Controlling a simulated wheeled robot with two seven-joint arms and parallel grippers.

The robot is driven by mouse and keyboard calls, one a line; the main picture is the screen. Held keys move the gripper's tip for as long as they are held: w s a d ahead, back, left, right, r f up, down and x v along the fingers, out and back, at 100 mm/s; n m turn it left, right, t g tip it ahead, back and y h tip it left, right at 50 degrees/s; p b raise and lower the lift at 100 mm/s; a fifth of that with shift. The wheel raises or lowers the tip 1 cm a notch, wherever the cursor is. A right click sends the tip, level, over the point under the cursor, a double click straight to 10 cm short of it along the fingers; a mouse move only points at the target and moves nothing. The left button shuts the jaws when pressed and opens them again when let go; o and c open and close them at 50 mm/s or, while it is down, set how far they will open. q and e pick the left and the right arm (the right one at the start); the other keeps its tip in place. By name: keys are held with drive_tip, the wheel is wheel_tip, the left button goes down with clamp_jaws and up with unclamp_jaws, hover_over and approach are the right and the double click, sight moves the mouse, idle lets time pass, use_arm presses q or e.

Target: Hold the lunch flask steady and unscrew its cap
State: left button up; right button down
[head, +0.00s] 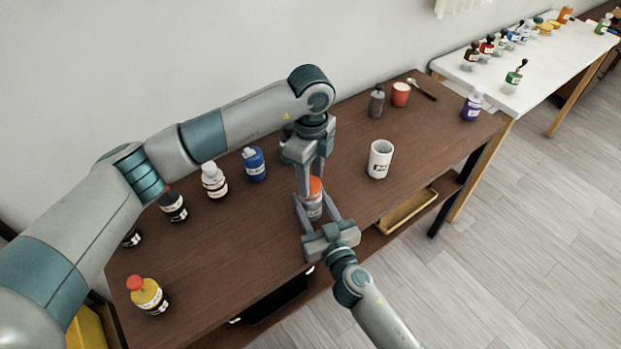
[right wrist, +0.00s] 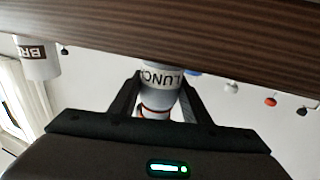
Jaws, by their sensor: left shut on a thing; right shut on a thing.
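The lunch flask (head: 313,211) stands upright on the brown table, a pale body with an orange cap (head: 316,186). My left gripper (head: 311,188) points down from above and is shut on the cap, its fingers partly hiding it. My right gripper (head: 313,207) reaches in level from the table's front side and is shut on the flask's body. In the right wrist view, which is upside down, the flask (right wrist: 162,76) with its "LUNC" lettering sits between the fingers of the right gripper (right wrist: 160,90).
A white labelled canister (head: 380,159) stands to the right. A blue bottle (head: 254,165) and a white bottle (head: 214,182) stand to the left, with a yellow bottle (head: 147,295) at the front left. The table's front edge is close to the flask.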

use_arm(q)
drive_tip(key=shift+r, duration=0.65)
drive_tip(key=shift+r, duration=2)
use_arm(e)
drive_tip(key=c, duration=0.9)
unclamp_jaws()
use_arm(q)
drive_tip(key=shift+f, duration=0.1)
use_arm(e)
drive_tip(key=shift+s, duration=0.15)
use_arm(q)
wheel_tip(320, 180, down, 2)
drive_tip(key=b, duration=0.2)
drive_tip(key=shift+f+b, duration=0.25)
drive_tip(key=shift+b, duration=0.05)
use_arm(e)
drive_tip(key=v, duration=1)
drive_tip(key=shift+s+d+f, duration=0.1)
drive_tip(key=shift+s+f, duration=0.05)
use_arm(q)
drive_tip(key=shift+f, duration=0.1)
use_arm(e)
drive_tip(key=shift+s+d, duration=0.3)
drive_tip(key=shift+s, duration=0.35)
